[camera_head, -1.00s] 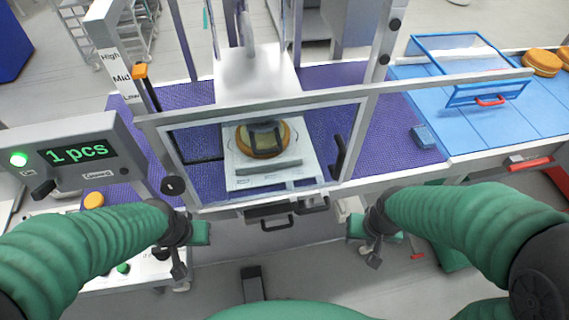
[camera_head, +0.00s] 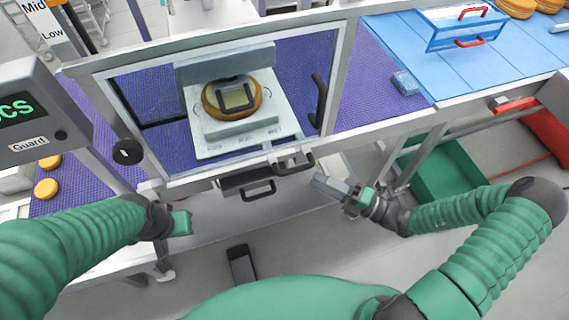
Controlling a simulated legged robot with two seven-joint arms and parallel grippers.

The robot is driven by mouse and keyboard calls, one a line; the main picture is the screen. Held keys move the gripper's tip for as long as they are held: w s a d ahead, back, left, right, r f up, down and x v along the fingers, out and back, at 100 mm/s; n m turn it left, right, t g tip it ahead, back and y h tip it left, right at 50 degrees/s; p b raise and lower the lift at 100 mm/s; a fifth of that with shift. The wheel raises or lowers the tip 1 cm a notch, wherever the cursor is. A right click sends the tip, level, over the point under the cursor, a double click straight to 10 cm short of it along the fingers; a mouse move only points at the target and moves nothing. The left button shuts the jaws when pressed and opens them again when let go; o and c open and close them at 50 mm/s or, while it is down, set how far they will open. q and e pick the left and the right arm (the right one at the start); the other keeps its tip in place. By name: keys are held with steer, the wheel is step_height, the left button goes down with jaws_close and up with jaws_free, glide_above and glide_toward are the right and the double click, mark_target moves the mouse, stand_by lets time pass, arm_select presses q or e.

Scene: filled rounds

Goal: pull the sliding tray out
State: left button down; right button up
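The pale sliding tray (camera_head: 207,147) lies under the machine's press head, behind the clear framed guard. A round filled bun (camera_head: 248,101) sits in it below a dark square frame. A black handle (camera_head: 295,168) sticks out at its front right, below the guard frame. My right gripper (camera_head: 322,185) is just right of and below this handle, apart from it; its finger gap is not clear. My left gripper (camera_head: 181,223) hangs in front of the table's edge at the left, away from the tray, and its fingers are hard to make out.
A dark drawer with its own handle (camera_head: 258,191) sits just below the tray. The guard (camera_head: 335,80) has a black side handle. A green bin (camera_head: 445,170) and a red bin (camera_head: 548,132) are at the right.

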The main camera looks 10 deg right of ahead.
steer(key=x, duration=1.1)
steer(key=shift+p, duration=0.3)
steer(key=shift+d, duration=0.2)
steer(key=c, duration=0.8)
jaws_close()
steer(key=shift+r, duration=0.15)
